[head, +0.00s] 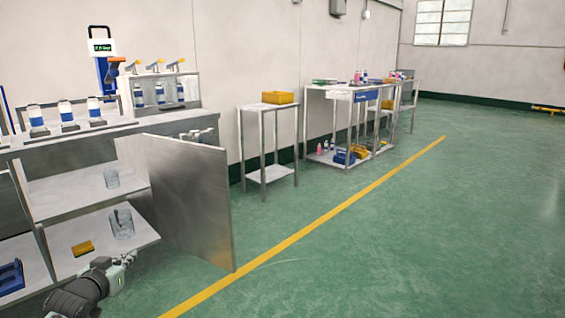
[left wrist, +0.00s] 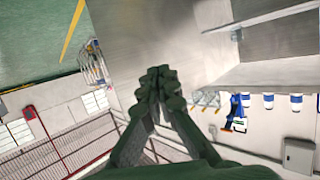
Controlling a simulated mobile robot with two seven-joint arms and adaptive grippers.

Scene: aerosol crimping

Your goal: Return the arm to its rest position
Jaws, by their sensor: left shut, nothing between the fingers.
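My left arm comes in at the bottom left of the head view. Its gripper (head: 126,260) is small there, beside the open metal door (head: 190,195) and in front of the lower shelf (head: 75,232). In the left wrist view, the dark green fingers of my left gripper (left wrist: 160,78) meet at their tips. The gripper is shut and empty. My right gripper does not show in either view.
The steel cabinet holds glass beakers (head: 121,222), a yellow item (head: 82,248) and a blue rack (head: 11,277). Bottles (head: 66,110) stand on the counter. A side table (head: 266,108) with a yellow bin (head: 278,97) stands beyond. The green floor to the right is clear.

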